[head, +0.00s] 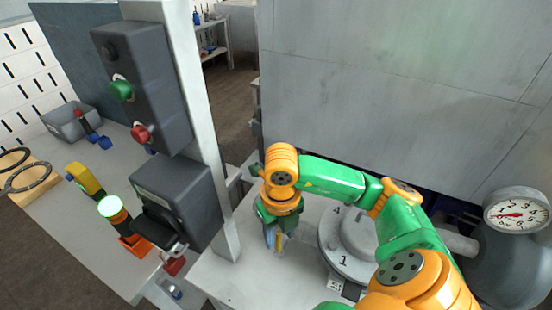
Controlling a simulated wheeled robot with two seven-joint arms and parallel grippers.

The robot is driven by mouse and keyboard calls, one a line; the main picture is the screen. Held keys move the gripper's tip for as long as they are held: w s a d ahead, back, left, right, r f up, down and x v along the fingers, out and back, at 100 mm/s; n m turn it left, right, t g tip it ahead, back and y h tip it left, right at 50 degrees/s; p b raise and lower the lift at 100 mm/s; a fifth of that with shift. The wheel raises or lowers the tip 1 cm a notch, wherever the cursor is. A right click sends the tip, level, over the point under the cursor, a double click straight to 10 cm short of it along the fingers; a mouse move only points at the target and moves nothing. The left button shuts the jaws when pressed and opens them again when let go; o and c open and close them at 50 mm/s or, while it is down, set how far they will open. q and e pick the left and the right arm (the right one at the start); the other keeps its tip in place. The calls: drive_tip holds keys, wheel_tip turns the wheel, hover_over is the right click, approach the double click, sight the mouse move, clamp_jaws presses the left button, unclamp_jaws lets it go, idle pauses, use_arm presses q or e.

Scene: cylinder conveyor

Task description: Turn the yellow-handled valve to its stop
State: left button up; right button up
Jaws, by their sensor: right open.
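My right arm reaches in from the lower right. Its gripper (274,240) points down over the pale bench, left of a grey round plate, and is open. A small yellowish piece (281,242) shows at the fingers. I cannot tell whether it is the valve's yellow handle or part of the gripper. No valve body can be made out clearly; the gripper and arm hide that part of the bench. My left gripper is not in view.
The grey numbered plate (332,246) stands right of the gripper. A pressure gauge (516,216) on a grey tank is at far right. A post (211,130) with a button box (143,85) rises at left. A yellow tool (86,180) lies on the left table.

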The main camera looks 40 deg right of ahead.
sight(280, 249)
wheel_tip(280, 249, down, 6)
drive_tip(key=shift+w+d+f+p, duration=0.1)
drive_tip(key=shift+d+p, duration=0.05)
drive_tip(key=shift+p, duration=0.2)
drive_tip(key=shift+f, duration=0.3)
drive_tip(key=shift+c, duration=1.1)
clamp_jaws()
drive_tip(key=shift+w, duration=0.1)
